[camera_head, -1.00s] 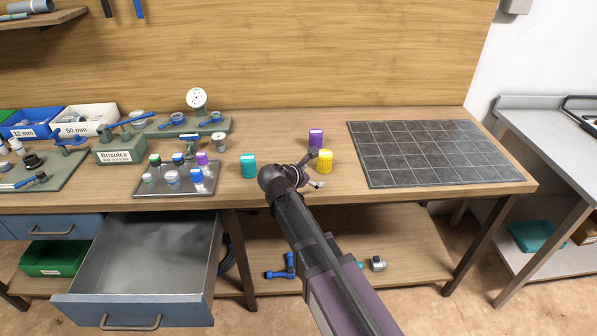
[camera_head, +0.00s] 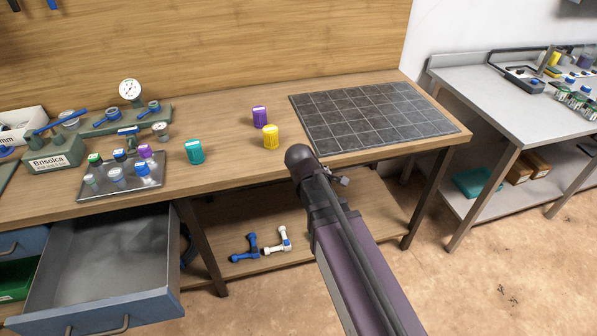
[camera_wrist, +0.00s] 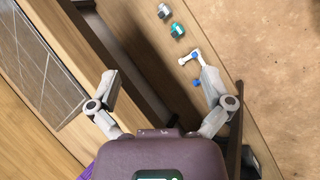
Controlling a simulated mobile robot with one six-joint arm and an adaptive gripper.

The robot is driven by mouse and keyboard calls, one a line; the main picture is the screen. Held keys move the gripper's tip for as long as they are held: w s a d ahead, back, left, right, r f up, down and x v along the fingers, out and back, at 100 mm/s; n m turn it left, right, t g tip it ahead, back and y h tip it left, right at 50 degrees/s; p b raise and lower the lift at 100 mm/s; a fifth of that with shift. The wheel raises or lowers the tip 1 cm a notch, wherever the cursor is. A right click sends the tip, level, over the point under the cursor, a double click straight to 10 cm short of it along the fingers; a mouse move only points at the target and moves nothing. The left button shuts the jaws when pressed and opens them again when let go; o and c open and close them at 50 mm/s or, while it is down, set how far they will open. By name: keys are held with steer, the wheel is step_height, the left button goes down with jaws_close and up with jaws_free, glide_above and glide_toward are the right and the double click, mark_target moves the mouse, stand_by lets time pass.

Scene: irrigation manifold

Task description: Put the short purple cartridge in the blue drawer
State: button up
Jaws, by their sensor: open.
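A purple cartridge (camera_head: 260,117) stands upright on the bench, left of the dark grid mat and just behind a yellow cartridge (camera_head: 270,137). The blue drawer (camera_head: 95,312) under the bench at lower left is pulled open, and the visible part of its inside is empty. My gripper (camera_wrist: 158,77) has its fingers spread with nothing between them in the wrist view, above the bench's front edge and the lower shelf. In the head view my arm mostly hides it. A bright purple patch at the wrist view's lower left edge is too cut off to identify.
A teal cartridge (camera_head: 195,151) stands left of the yellow one. A tray (camera_head: 112,189) of small capped pieces lies above the drawer. The grid mat (camera_head: 372,117) is bare. Pipe fittings (camera_head: 278,241) lie on the lower shelf. A grey side table (camera_head: 490,95) stands at right.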

steer(key=s+d+f+m+g+y, duration=0.2)
steer(key=s+d+m+g+y, duration=0.1)
steer(key=s+d+m, duration=0.7)
steer(key=shift+s+f+m+g+y, duration=0.3)
steer(key=shift+m+y, duration=0.5)
steer(key=shift+m, duration=0.7)
steer(key=shift+w, duration=0.1)
steer(key=shift+c, duration=0.2)
